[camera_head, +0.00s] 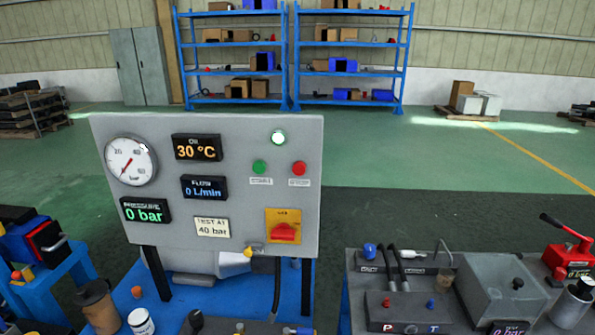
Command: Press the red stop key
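The red stop key (299,168) is a round button on the right side of a grey upright control panel (230,130). A small label sits under it; its lettering is too small to read surely. A green key (260,167) is just left of it, with its own label below. A white lamp (278,137) is above and between the two and looks lit. A red rotary switch (284,231) on a yellow plate is lower on the panel. My gripper is not in view, and nothing covers the red key.
The panel stands on a blue bench (225,300) with a brown cup (97,305) and a white jar (141,321) at front left. A bench at right holds a grey box (497,285) and a red hand pump (568,252). The space before the panel face looks clear.

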